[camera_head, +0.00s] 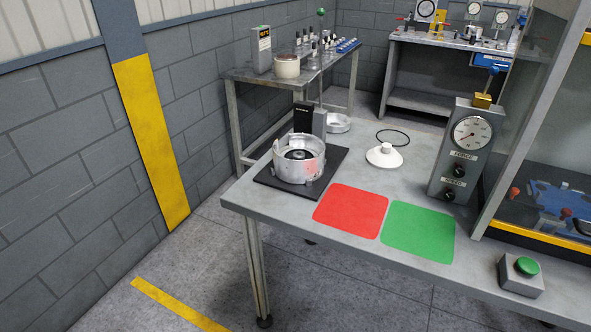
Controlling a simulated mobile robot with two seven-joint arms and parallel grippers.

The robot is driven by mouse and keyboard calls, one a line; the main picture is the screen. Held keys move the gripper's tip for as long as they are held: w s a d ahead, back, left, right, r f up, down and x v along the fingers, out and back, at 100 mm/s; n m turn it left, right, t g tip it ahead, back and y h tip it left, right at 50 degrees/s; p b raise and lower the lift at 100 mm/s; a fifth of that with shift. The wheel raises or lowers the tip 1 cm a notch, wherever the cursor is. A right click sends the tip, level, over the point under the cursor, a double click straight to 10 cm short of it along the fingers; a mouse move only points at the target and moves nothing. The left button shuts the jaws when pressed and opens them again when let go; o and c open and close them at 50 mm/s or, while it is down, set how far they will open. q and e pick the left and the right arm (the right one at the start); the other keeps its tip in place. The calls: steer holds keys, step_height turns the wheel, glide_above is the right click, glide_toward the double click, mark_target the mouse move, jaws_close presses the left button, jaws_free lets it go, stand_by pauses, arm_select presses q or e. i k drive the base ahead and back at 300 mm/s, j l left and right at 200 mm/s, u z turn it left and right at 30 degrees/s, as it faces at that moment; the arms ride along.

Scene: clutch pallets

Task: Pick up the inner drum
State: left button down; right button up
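A silver metal drum (288,170) with a notched rim stands upright on a black square mat (333,160) at the table's left corner. A dark round part (298,154) shows inside it. I cannot tell for certain which piece is the inner drum. Behind the mat lies a shallow silver ring-shaped part (338,123). A white disc with a raised knob (385,156) lies to the right of the mat, and a thin black ring (393,137) lies behind it. Neither of my grippers is in view.
A red square (350,211) and a green square (418,231) lie empty near the table's front edge. A black upright block (310,120) stands behind the drum. Other benches (435,41) stand behind.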

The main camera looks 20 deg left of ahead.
mark_target(297, 171)
steer(key=z, duration=0.35)
steer(key=k+z, duration=0.15)
steer(key=z, duration=0.2)
steer(key=l+z, duration=0.1)
steer(key=z, duration=0.25)
steer(key=j+z, duration=0.3)
steer(key=k+j+z, duration=0.1)
steer(key=j+z, duration=0.2)
steer(key=k+j, duration=0.1)
steer(key=j, duration=0.45)
steer(key=k+j, duration=0.1)
steer(key=j, duration=0.45)
steer(key=k+j, duration=0.1)
steer(key=j, duration=0.5)
steer(key=k+j, duration=0.15)
steer(key=j, duration=0.4)
steer(key=k+j, duration=0.1)
steer(key=j, duration=0.45)
